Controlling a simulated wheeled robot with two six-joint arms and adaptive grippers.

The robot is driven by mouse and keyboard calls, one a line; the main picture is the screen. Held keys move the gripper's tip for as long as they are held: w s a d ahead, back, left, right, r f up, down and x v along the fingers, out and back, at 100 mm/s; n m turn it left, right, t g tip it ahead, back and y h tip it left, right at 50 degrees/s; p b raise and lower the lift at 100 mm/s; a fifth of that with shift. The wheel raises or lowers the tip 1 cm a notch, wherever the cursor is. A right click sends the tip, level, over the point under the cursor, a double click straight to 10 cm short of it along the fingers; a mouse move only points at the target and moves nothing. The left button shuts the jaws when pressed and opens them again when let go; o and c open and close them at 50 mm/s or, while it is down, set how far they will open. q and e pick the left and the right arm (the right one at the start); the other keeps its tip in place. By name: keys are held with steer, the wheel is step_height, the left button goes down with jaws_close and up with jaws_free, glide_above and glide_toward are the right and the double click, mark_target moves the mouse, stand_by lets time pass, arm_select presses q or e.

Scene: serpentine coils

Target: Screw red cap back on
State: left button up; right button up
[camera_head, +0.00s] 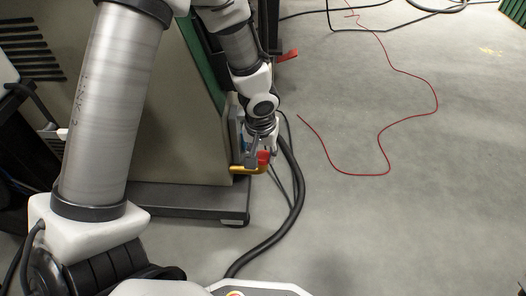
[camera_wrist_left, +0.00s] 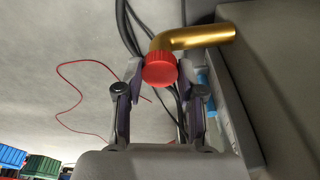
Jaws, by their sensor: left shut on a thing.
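A red cap (camera_wrist_left: 159,70) with a ribbed rim sits at the end of a bent brass pipe (camera_wrist_left: 195,38) in the left wrist view. In the head view the cap (camera_head: 263,156) and the pipe (camera_head: 245,170) are low on the side of a beige machine. My left gripper (camera_wrist_left: 157,80) has its two fingers on either side of the cap, shut on it. The gripper also shows in the head view (camera_head: 262,150), reaching down to the pipe end. The cap's face is toward the wrist camera, so the thread behind it is hidden. My right gripper is not in view.
The beige machine (camera_head: 180,110) stands on a dark base (camera_head: 175,200) beside the pipe. A thick black hose (camera_head: 292,205) runs over the floor close to the gripper. A thin red wire (camera_head: 385,150) lies on the open grey floor to the right.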

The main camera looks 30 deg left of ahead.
arm_select(q)
steer(key=shift+m, duration=0.7)
steer(key=shift+r+m+h+p, duration=0.15)
steer(key=shift+m+h+p, duration=0.15)
steer(key=shift+m+p, duration=0.65)
steer(key=shift+m, duration=0.65)
